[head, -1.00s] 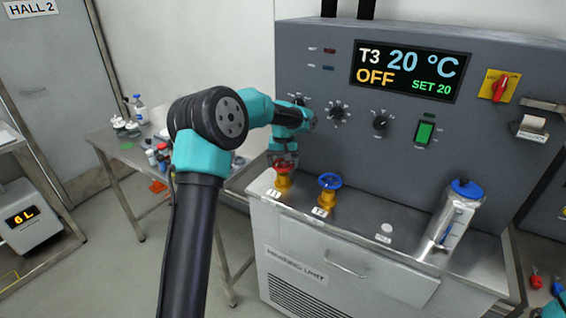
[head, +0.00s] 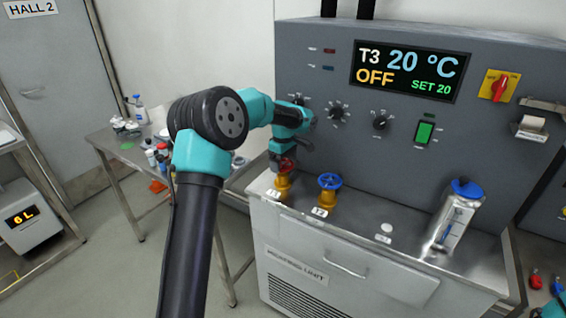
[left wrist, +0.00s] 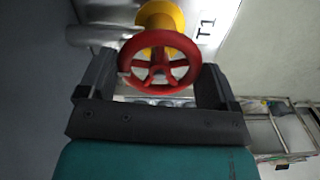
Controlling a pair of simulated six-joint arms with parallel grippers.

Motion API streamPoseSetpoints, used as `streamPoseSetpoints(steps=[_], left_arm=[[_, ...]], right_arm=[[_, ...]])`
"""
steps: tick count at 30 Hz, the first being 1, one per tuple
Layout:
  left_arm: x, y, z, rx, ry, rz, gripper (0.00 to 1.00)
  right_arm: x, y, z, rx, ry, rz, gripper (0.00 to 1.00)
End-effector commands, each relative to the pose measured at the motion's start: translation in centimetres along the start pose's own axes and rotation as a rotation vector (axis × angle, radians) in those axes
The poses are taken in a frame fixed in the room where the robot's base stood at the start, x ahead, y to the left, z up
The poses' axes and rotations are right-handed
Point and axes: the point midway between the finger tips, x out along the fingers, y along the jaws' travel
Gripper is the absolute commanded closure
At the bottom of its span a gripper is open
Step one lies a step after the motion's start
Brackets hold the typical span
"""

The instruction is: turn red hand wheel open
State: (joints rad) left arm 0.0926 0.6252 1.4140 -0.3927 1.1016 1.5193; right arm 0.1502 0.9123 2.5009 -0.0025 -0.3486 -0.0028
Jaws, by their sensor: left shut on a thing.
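The red hand wheel (head: 284,166) sits on a yellow valve body (head: 282,184) at the left of the steel ledge. In the left wrist view the red hand wheel (left wrist: 160,64) lies between the two dark fingers, with its spokes showing and the yellow valve stem behind it. My left gripper (head: 283,160) comes down over the wheel from above and is shut on its rim; it also shows in the left wrist view (left wrist: 160,85). In the head view the gripper hides part of the wheel. Of my right arm only a teal bit shows at the bottom right corner; its gripper is out of view.
A blue hand wheel (head: 330,181) on a yellow valve stands just right of the red one. A silver canister with a blue top (head: 457,215) stands further right on the ledge. The control panel (head: 350,130) rises close behind. A bench (head: 125,150) with bottles is at left.

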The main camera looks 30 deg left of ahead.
Motion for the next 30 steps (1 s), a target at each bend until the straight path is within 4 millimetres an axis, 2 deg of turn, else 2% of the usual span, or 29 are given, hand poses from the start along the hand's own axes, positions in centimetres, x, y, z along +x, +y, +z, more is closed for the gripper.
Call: streamPoseSetpoints(steps=[21, 30], left_arm=[[-0.16, 0.08, -0.06, -0.67, 0.001, 0.003, 0.39], [-0.16, 0.08, -0.07, -0.856, 0.001, 0.003, 0.39]], right_arm=[[0.0, 0.0, 0.0, 0.0, 0.0, 0.0, 0.57], [0.0, 0.0, 0.0, 0.0, 0.0, 0.0, 0.57]])
